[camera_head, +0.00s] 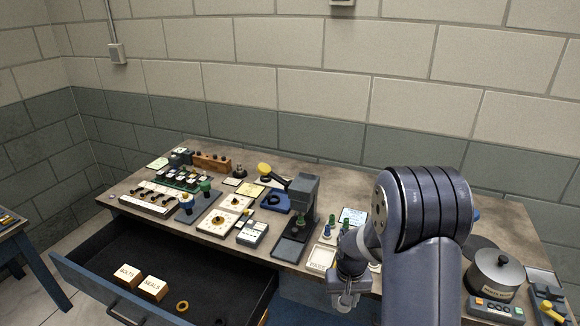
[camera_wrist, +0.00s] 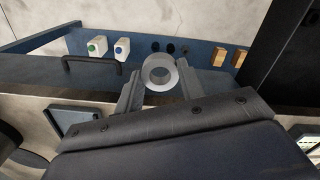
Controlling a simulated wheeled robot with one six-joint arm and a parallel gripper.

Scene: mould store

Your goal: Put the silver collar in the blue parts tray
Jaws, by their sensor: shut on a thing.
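My gripper (camera_head: 347,298) hangs past the front edge of the bench in the head view, below my arm. In the wrist view my gripper (camera_wrist: 162,82) is shut on the silver collar (camera_wrist: 149,82), a thick pale ring with an open hole, held between the two fingertips. The collar is hard to make out in the head view. A small blue tray (camera_head: 272,206) lies on the bench left of the dark press, well to the left of my gripper. I cannot tell for certain that it is the parts tray.
An open drawer (camera_head: 205,268) holds boxes marked BOLTS (camera_head: 126,276) and SEALS (camera_head: 153,287) and a brass ring (camera_head: 182,306). The dark press (camera_head: 303,195) stands between my arm and the blue tray. A lidded pot (camera_head: 494,273) stands at the right.

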